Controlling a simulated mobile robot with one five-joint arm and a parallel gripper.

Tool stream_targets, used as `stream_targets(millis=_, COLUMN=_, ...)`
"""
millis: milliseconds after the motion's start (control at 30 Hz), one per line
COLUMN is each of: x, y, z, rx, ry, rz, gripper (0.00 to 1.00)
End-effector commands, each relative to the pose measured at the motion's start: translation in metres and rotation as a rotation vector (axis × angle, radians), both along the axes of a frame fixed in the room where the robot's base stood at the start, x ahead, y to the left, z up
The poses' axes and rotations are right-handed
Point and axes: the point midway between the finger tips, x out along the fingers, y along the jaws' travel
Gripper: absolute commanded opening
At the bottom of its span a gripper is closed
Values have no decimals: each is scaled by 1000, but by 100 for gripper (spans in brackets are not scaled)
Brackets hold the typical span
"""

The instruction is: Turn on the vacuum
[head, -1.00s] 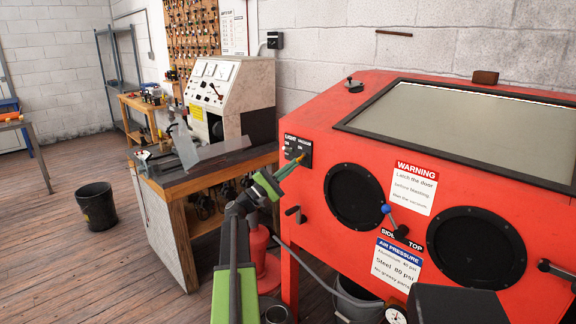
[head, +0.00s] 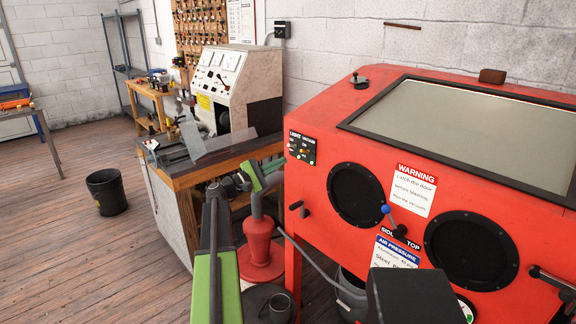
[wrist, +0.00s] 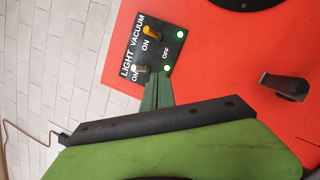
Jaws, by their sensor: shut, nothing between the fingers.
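The red blasting cabinet (head: 330,215) carries a small black switch panel (head: 301,147) at its upper left. In the wrist view the panel (wrist: 164,49) reads LIGHT and VACUUM. The vacuum toggle (wrist: 152,32) is orange, and the light toggle (wrist: 139,69) is pale. Small green dots show on the panel. I cannot tell which way the vacuum toggle is thrown. My gripper (wrist: 157,92) is shut and empty, its tips close to the panel's light-switch side and apart from the vacuum toggle. In the head view my gripper (head: 276,165) is just left of the panel.
A dark crank handle (head: 297,207) sticks out of the cabinet below the panel. A blue-knobbed lever (head: 387,210) sits between the glove ports. A red canister (head: 261,245) stands on the floor beside the cabinet. A workbench (head: 210,170) with a grey machine (head: 240,80) stands to the left.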

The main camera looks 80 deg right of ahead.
Motion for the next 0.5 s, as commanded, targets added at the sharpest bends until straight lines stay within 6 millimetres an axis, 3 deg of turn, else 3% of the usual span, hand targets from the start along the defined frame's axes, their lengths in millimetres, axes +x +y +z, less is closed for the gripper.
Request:
stream_targets(millis=33, x=13, y=12, z=11, rx=-1, ry=1, rz=4, gripper=0)
stream_targets(millis=233, x=51, y=38, z=22, rx=-1, ry=1, rz=6, gripper=0)
stream_targets(millis=500, x=75, y=55, z=28, rx=-1, ry=1, rz=4, gripper=0)
